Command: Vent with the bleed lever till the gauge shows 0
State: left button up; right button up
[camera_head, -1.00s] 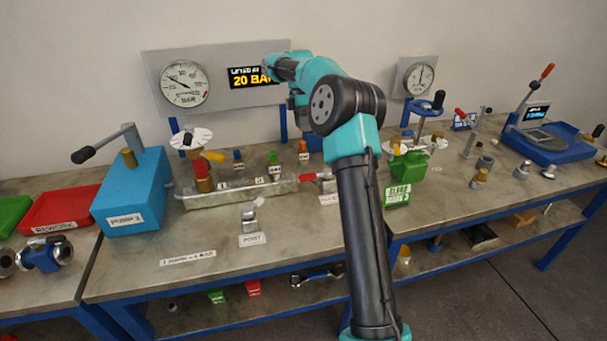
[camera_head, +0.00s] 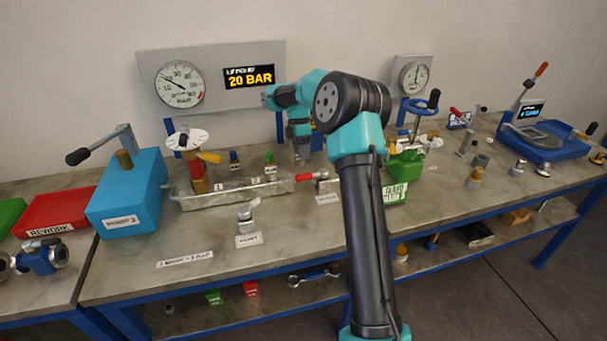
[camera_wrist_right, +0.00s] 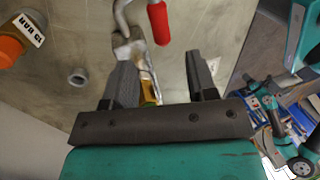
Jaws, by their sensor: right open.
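The large gauge (camera_head: 180,85) on the back panel has its needle pointing to the upper left, off the vertical. The display (camera_head: 249,77) beside it reads 20 BAR. A red-handled lever (camera_head: 328,198) sits at the right end of the clear trough; its red grip (camera_wrist_right: 158,22) also shows in the right wrist view. A yellow lever (camera_head: 209,157) is on the red and brass fitting. I cannot tell which is the bleed lever. My right gripper (camera_head: 301,154) points down behind the trough; in its wrist view (camera_wrist_right: 160,88) the fingers are apart and empty. My left gripper is not seen.
The blue pump box (camera_head: 128,190) stands left of the trough (camera_head: 235,195), with a red tray (camera_head: 58,213) beyond. An orange-capped piece (camera_wrist_right: 10,50) lies left of my right fingers. A green container (camera_head: 405,165) stands right of my arm.

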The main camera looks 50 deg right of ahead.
aim_at(310, 176)
jog(key=x, duration=0.8)
jog(key=shift+s+f, duration=0.1)
jog(key=shift+f, duration=0.15)
grip_shut()
